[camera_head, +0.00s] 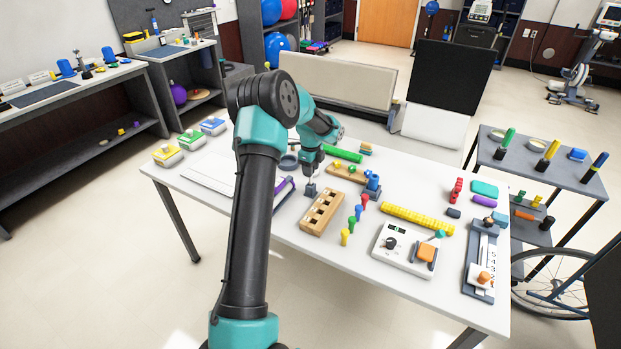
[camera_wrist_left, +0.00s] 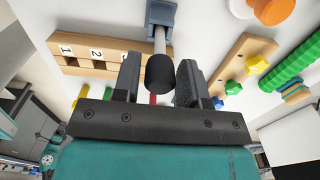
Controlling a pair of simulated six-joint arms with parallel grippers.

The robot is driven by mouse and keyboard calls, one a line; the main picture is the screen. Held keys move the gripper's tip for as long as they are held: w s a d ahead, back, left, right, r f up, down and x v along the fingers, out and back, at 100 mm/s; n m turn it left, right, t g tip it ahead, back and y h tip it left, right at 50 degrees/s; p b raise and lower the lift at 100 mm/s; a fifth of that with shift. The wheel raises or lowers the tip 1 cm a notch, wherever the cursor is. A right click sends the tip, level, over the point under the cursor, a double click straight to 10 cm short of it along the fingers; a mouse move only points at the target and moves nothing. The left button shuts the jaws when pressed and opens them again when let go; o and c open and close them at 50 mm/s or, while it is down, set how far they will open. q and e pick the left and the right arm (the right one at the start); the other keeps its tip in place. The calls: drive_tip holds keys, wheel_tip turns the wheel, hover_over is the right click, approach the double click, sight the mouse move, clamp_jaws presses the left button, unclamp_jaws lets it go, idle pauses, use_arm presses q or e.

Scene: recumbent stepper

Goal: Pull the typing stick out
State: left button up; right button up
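The typing stick (camera_wrist_left: 160,42) has a pale shaft and a thick black end. Its shaft runs into a small blue-grey holder (camera_wrist_left: 162,13), which stands on the table near the wooden numbered block and also shows in the head view (camera_head: 310,191). My left gripper (camera_wrist_left: 158,72) points down over the stick, with the black end between its two fingers. The fingers are apart, with a visible gap at the left one; contact at the right one is unclear. In the head view my left gripper (camera_head: 312,168) is just above the holder. My right gripper is out of view.
The wooden numbered block (camera_head: 322,212) is close to the holder, with several coloured pegs (camera_head: 356,222) to its right. A wooden knob board (camera_head: 345,173) and a green cylinder (camera_head: 343,154) lie behind. A white control box (camera_head: 405,250) stands further right. The white table's front left is clear.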

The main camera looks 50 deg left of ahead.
use_arm(q)
clamp_jaws()
drive_tip(key=shift+r, duration=1.25)
idle(1.3)
drive_tip(key=shift+r, duration=1.35)
drive_tip(key=shift+r, duration=1.4)
drive_tip(key=shift+w, duration=0.1)
